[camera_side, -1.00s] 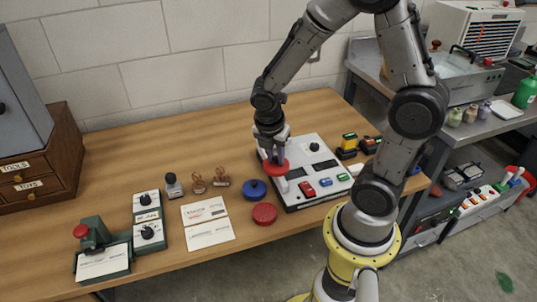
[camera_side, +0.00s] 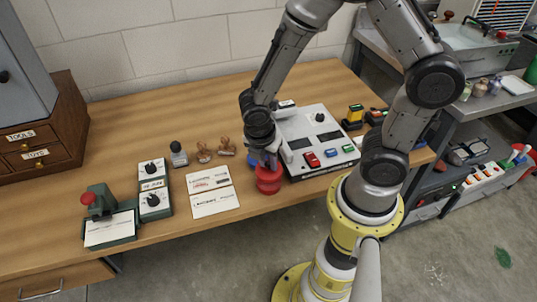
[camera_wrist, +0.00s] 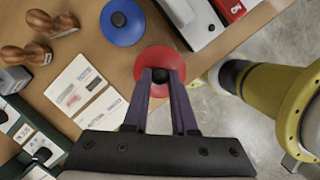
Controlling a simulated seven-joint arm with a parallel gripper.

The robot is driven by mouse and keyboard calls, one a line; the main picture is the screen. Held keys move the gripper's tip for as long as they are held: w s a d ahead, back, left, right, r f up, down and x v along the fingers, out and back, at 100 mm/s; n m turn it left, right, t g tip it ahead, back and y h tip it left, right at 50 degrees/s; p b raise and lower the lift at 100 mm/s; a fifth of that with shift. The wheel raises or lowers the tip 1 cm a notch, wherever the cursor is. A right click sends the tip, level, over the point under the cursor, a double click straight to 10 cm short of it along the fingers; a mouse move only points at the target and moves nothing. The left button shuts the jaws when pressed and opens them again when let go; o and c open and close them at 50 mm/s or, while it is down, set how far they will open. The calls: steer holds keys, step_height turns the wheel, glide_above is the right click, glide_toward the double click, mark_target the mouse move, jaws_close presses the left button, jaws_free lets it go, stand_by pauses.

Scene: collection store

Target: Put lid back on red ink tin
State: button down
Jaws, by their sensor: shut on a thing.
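My gripper (camera_side: 268,162) is shut on the black knob of the red lid (camera_side: 267,172), and it also shows in the wrist view (camera_wrist: 160,76). The lid is a round red disc (camera_wrist: 176,59) held level. The red ink tin (camera_side: 268,187) stands on the table directly under the lid in the side view. Lid and tin look lined up there, with no clear gap between them; I cannot tell if the lid is fully seated. In the wrist view the lid hides the tin.
A blue lidded tin (camera_wrist: 123,22) stands close behind. White cards (camera_side: 210,192) and wooden-handled stamps (camera_side: 226,146) lie to the left. A grey panel with buttons and a knob (camera_side: 315,140) stands just to the right. The table's front edge is near.

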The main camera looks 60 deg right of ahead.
mark_target(267, 171)
steer(key=shift+f, duration=2.1)
steer(key=shift+f, duration=0.15)
stand_by(0.4)
steer(key=shift+c, duration=0.8)
jaws_free()
steer(key=shift+r, duration=3.5)
jaws_close()
